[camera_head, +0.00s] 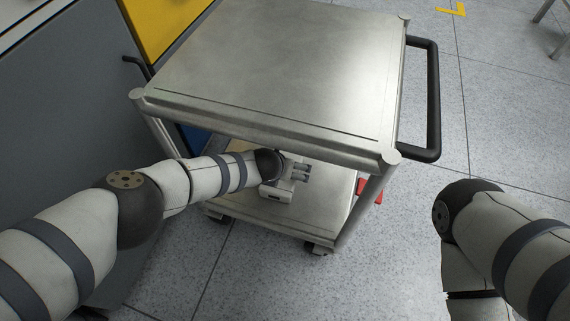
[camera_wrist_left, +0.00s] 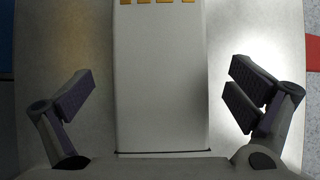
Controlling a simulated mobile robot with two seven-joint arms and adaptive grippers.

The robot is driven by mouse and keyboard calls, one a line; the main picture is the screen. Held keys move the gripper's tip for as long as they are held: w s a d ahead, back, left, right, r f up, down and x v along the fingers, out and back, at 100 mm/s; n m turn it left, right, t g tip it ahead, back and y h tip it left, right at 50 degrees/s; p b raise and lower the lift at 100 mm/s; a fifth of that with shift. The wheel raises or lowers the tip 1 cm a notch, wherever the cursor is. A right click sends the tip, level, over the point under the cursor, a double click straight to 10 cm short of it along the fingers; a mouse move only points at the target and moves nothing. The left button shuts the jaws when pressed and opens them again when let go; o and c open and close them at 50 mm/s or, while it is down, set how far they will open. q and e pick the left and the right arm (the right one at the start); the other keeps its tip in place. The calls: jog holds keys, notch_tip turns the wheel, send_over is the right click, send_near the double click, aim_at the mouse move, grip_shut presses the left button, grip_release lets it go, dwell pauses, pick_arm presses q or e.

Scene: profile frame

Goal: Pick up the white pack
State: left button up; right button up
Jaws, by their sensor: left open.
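The white pack (camera_wrist_left: 160,75) fills the middle of the left wrist view, a long pale block with orange marks at its top edge. My left gripper (camera_wrist_left: 162,95) is open, with one finger on each side of the pack and a visible gap on both sides. In the head view my left arm reaches under the cart's top, and the left gripper (camera_head: 302,173) is over the lower shelf (camera_head: 325,205). I cannot make out the pack in the head view. My right gripper is out of view; only part of the right arm shows at the right.
The metal cart's top shelf (camera_head: 285,65) is bare and overhangs my left forearm. A cart post and a black handle (camera_head: 432,100) stand on the right. Blue (camera_head: 197,138) and red (camera_head: 371,190) items show around the lower level. A grey cabinet (camera_head: 60,120) is at left.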

pick_arm(q)
jog(key=shift+w+d+f+b, duration=0.1)
jog(key=shift+w+f+b, duration=0.05)
jog(key=shift+f, duration=0.4)
jog(key=shift+w+f+b, duration=0.15)
jog(key=shift+f, duration=0.35)
jog(key=shift+w, duration=0.25)
jog(key=shift+r, duration=0.25)
jog(key=c, duration=0.3)
jog(key=shift+r, duration=0.1)
jog(key=c, duration=1.6)
